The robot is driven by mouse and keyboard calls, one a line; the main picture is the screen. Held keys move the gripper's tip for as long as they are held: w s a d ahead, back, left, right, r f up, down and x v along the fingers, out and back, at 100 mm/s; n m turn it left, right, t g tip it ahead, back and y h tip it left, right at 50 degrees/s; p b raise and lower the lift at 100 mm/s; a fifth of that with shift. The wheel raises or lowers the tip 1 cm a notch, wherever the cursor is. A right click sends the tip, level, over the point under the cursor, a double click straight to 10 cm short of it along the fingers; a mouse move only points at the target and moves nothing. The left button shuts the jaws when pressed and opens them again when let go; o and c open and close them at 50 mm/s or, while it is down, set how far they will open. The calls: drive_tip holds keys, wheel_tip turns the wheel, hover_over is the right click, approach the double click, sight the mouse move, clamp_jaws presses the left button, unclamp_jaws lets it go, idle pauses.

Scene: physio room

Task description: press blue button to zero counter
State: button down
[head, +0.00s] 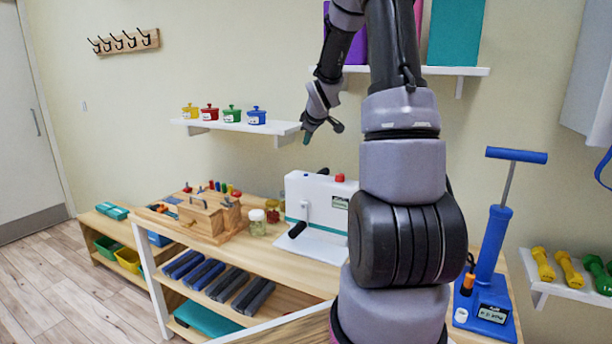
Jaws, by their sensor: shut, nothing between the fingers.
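A white machine (318,190) with a dark-handled crank stands on the wooden bench. My gripper (307,138) is shut and empty, pointing down, in the air above and apart from the machine, near the right end of the wall shelf.
A wall shelf (235,126) holds several small coloured pots. A wooden peg box (208,215) and jars (257,222) stand left of the machine. A blue pump device (485,305) with a display stands at right. Dumbbells (569,270) lie on a far-right shelf.

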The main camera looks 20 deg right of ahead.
hover_over(308, 177)
drive_tip(key=shift+s+a+f, duration=0.1)
drive_tip(key=shift+f, duration=4.3)
drive_tip(key=shift+f, duration=0.4)
drive_tip(key=shift+f, duration=0.5)
drive_tip(key=shift+r, duration=0.9)
drive_tip(key=shift+r, duration=0.1)
